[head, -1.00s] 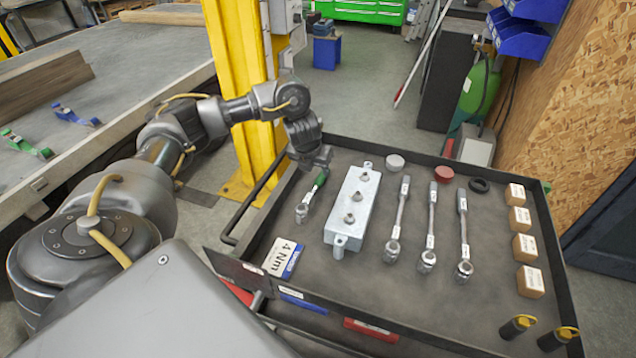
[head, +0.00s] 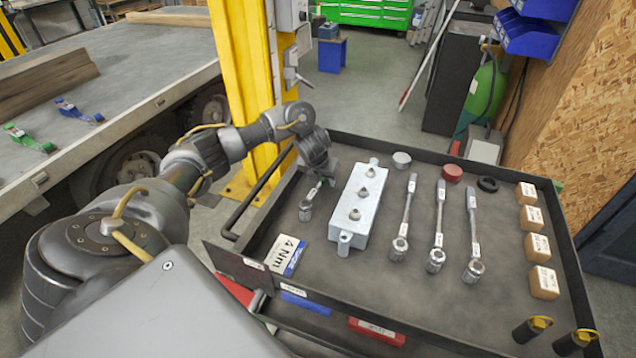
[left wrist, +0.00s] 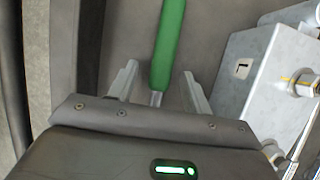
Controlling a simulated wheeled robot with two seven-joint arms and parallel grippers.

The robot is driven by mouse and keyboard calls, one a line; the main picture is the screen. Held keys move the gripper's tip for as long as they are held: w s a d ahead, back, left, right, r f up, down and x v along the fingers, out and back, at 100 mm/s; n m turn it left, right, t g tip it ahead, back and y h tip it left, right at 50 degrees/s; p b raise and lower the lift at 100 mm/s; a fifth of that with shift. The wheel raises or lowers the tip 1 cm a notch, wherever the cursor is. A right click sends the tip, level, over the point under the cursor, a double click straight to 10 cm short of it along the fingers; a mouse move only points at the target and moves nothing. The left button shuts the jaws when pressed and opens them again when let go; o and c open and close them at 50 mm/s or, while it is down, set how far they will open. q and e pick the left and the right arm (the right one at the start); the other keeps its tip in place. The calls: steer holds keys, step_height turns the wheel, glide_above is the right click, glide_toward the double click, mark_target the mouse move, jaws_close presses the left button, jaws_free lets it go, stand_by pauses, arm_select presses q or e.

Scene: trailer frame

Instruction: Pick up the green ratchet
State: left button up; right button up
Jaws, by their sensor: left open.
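The green ratchet (head: 307,205) lies on the dark tray (head: 400,305) of the cart, left of the metal block. In the head view its socket end shows, and my gripper hides most of its green handle. In the left wrist view the green handle (left wrist: 168,45) runs up between the fingers. My left gripper (head: 321,178) is open, pointing down over the handle, with one finger on each side. In the left wrist view the fingers (left wrist: 157,85) stand apart from the handle. My right gripper is not in view.
A metal block with several bolts (head: 375,197) stands close to the right of the ratchet. Several silver ratchets (head: 437,225) lie further right, then small boxes (head: 538,247). A 4 Nm card (head: 286,255) lies in front. The tray has a raised black rim.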

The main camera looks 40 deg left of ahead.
arm_select(q)
steer(key=shift+w+f, duration=0.1)
steer(key=shift+f, duration=0.25)
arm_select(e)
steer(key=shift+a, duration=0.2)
arm_select(q)
jaws_close()
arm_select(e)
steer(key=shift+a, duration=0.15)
